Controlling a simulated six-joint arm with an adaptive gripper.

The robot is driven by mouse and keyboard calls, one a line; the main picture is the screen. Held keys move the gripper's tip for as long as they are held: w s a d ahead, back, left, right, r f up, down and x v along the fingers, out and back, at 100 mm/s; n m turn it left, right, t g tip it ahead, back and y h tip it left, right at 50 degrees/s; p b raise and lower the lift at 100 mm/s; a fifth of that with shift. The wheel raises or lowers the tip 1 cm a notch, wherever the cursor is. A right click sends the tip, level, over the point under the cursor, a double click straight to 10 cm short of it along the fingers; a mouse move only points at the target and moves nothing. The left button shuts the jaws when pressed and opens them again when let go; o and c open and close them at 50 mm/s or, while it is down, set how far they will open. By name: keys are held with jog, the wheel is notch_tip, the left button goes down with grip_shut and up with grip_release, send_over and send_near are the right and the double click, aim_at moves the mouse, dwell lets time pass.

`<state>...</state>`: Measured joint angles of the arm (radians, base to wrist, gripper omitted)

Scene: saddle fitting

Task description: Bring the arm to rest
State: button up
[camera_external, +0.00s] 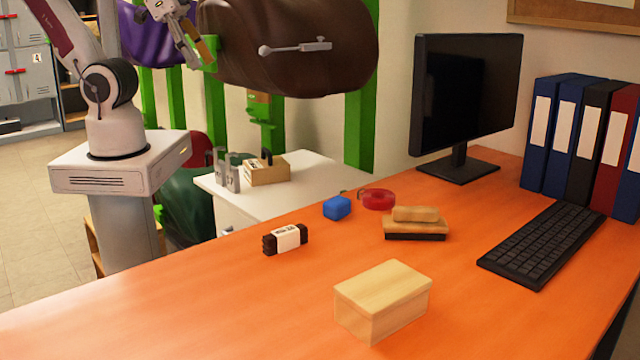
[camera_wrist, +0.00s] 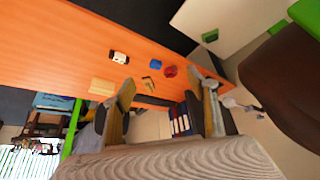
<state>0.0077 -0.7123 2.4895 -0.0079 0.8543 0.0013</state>
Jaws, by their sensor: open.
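My gripper (camera_external: 192,42) is raised at the upper left in the external view, just left of the dark brown saddle (camera_external: 345,60). Its fingers are apart and nothing shows between them. In the wrist view, the two tan-lined fingers of my gripper (camera_wrist: 165,92) are spread wide, with the desk and objects far beyond. The saddle sits on a green stand (camera_external: 361,120), and a silver bar with a round knob (camera_external: 295,47) lies against its side. The saddle also fills the right of the wrist view (camera_wrist: 285,90). Whether gripper and saddle touch is unclear.
The orange desk (camera_external: 180,310) holds a wooden box (camera_external: 385,300), a brush (camera_external: 415,225), a blue block (camera_external: 337,207), a red ring (camera_external: 377,198), a keyboard (camera_external: 540,243) and a monitor (camera_external: 465,100). A white cabinet (camera_external: 310,185) stands behind the desk, below the saddle.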

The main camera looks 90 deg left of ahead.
jog(key=shift+s+a+f, duration=0.1)
jog(key=shift+s+a, duration=0.05)
jog(key=shift+s, duration=0.65)
